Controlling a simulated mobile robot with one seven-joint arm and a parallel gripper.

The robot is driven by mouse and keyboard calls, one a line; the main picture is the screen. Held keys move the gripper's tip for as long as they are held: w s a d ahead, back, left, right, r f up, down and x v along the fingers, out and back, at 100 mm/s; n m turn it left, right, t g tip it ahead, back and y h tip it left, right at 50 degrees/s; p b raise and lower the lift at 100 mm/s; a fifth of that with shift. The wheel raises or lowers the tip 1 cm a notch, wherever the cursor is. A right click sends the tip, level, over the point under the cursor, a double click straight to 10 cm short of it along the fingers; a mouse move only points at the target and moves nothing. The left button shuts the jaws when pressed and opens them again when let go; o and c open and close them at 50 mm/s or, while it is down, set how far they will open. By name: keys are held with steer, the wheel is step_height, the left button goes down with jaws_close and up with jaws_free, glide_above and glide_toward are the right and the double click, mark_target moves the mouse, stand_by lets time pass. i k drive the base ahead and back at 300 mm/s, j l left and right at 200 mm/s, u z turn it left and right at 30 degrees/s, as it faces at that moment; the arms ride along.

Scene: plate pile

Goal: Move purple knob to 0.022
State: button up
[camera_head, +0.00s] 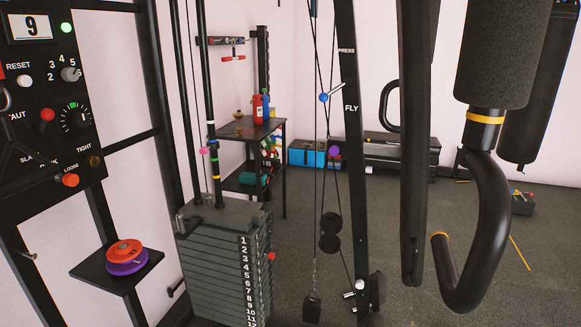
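A round purple knob (334,150) shows in the head view, right of the picture's centre. It sits on or beside the cables just left of the black upright (352,200) marked PRESS and FLY. I cannot tell what it is fixed to or its setting. A blue knob (323,97) is above it on the same upright, with a pale lever beside it. My gripper is not in view.
A weight stack (222,260) with numbered plates stands at lower centre left. A control panel (50,100) is at far left, above a small shelf with red and purple discs (127,262). A padded black arm with a curved handle (480,230) fills the right foreground.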

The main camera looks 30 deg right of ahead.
mark_target(334, 150)
steer(key=i+l+z, duration=0.25)
steer(key=z, duration=0.2)
steer(key=i+l+z, duration=0.3)
steer(key=z, duration=0.15)
